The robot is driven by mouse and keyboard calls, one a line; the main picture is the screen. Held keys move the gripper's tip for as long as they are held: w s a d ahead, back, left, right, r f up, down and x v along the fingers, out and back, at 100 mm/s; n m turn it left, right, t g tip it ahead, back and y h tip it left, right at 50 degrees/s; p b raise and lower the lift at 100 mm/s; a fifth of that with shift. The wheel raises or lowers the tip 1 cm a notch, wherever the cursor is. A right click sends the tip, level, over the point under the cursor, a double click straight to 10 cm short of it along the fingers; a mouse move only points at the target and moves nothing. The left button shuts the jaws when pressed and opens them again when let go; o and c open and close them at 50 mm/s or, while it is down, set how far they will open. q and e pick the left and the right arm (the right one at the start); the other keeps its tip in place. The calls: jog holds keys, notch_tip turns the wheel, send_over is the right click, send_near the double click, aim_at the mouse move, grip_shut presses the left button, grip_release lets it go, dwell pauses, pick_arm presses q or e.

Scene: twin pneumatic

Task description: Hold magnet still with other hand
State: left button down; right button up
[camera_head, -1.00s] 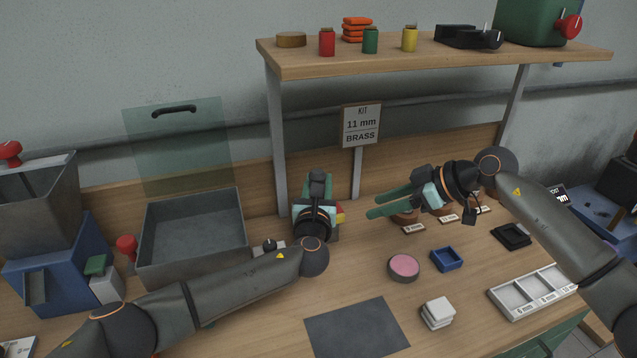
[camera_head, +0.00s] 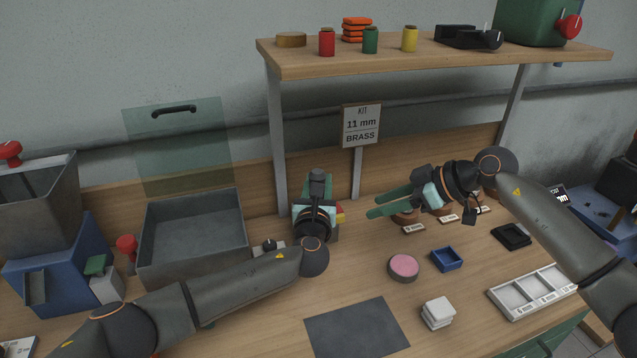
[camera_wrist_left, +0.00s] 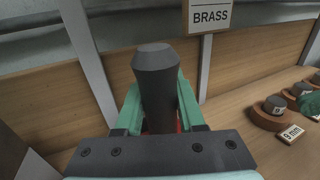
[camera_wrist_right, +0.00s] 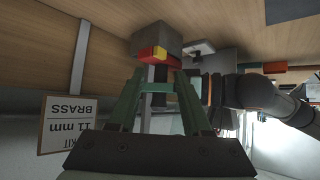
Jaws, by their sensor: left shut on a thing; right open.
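A dark upright post with a chamfered top (camera_wrist_left: 157,75), likely the magnet, stands between my left gripper's fingers (camera_wrist_left: 158,98). My left gripper (camera_head: 317,200) is shut on this post. A red and yellow part (camera_wrist_right: 157,56) lies below the post, above a grey block (camera_wrist_right: 158,37), in the upside-down right wrist view. The yellow and red also show beside the left gripper in the head view (camera_head: 340,213). My right gripper (camera_head: 371,206) is open and empty, to the right of the post and apart from it, fingers pointing left toward it.
Round wooden holders with size labels (camera_head: 413,229) stand under and near my right gripper. A pink-topped round tin (camera_head: 404,265), a blue tray (camera_head: 446,259) and white pads (camera_head: 438,312) lie in front. A grey bin (camera_head: 192,240) stands left; the sign (camera_head: 361,125) hangs behind.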

grip_shut()
dwell(1.5)
